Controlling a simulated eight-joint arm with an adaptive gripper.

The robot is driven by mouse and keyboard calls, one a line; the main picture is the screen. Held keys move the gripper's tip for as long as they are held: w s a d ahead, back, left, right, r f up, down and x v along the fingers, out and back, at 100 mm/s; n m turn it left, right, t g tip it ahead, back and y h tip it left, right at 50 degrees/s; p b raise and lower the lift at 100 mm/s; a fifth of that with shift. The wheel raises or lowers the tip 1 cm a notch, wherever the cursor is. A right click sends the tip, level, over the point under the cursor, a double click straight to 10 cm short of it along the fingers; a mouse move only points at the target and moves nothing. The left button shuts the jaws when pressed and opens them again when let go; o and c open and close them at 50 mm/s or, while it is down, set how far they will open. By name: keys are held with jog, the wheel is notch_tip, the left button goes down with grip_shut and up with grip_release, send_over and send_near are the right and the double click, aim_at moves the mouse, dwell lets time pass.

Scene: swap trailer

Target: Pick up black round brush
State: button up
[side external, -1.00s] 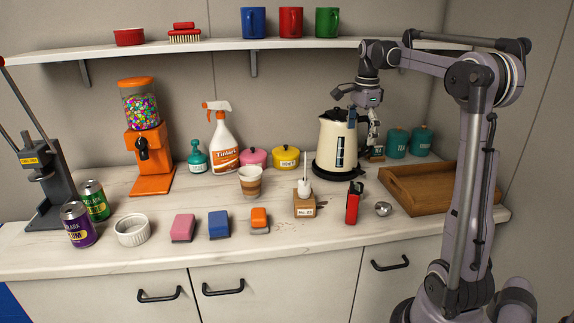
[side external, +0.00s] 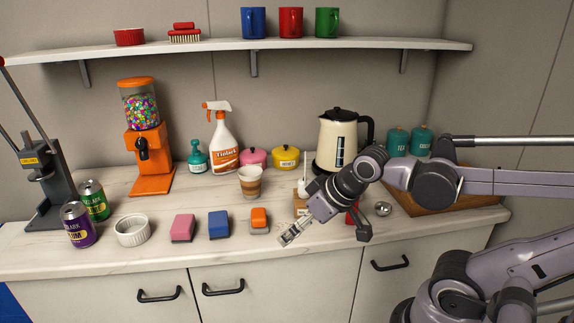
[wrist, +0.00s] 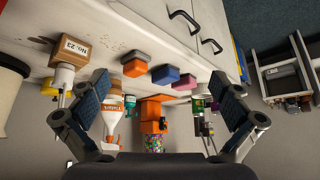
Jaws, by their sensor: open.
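I cannot make out a black round brush in either view. My gripper (side external: 290,235) is open and empty over the front of the white counter, right of an orange sponge (side external: 259,218). In the wrist view, which is upside down, its two fingers (wrist: 160,102) are spread wide with nothing between them. A wooden block (wrist: 72,46) labelled No. 23 shows at the left there. In the side view my arm hides part of that block, with a white stick above it, and most of a small red object (side external: 351,217).
A blue sponge (side external: 219,225), a pink sponge (side external: 182,228), a white ramekin (side external: 132,231) and two cans stand left. A paper cup (side external: 250,181), spray bottle (side external: 224,150), orange dispenser (side external: 151,163) and cream kettle (side external: 336,143) are behind. A wooden tray (side external: 484,194) lies right, behind my arm.

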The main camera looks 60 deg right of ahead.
jog(key=shift+s+a+f+n, duration=0.2)
jog(key=shift+a+n, duration=0.1)
jog(key=shift+a, duration=0.05)
jog(key=c, duration=0.9)
jog(key=shift+o, duration=0.2)
